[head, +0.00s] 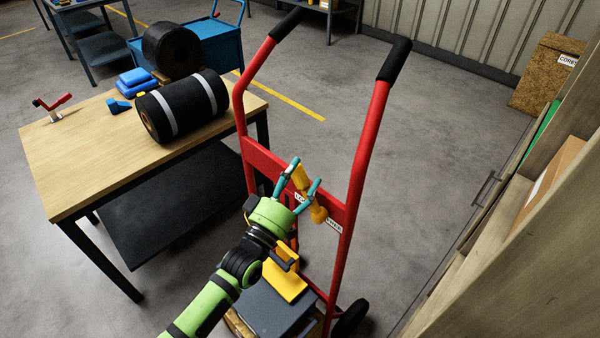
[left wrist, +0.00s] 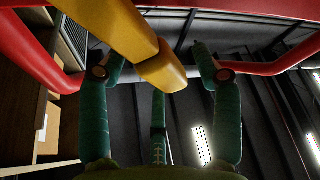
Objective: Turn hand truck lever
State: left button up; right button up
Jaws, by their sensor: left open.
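The red hand truck (head: 347,216) stands upright on the floor, with black grips on its two handles. Its yellow lever (head: 317,212) is at the red crossbar. My left gripper (head: 307,171) is open at the lever, its teal fingers spread around the upper part. In the left wrist view the yellow lever (left wrist: 160,72) comes down from the top, between the fingertips of my left gripper (left wrist: 160,75). A gap shows between the lever and each finger there. My right gripper is not in view.
A wooden table (head: 70,168) on the left carries a black roll with white bands (head: 184,107) and a red-handled tool (head: 52,106). Wooden shelving (head: 500,245) stands close on the right. A yellow part (head: 286,282) sits low on the truck. Open floor lies behind the truck.

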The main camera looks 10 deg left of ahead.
aim_at(307, 180)
pick_arm(q)
jog(key=v, duration=1.1)
jog(key=shift+a, duration=0.1)
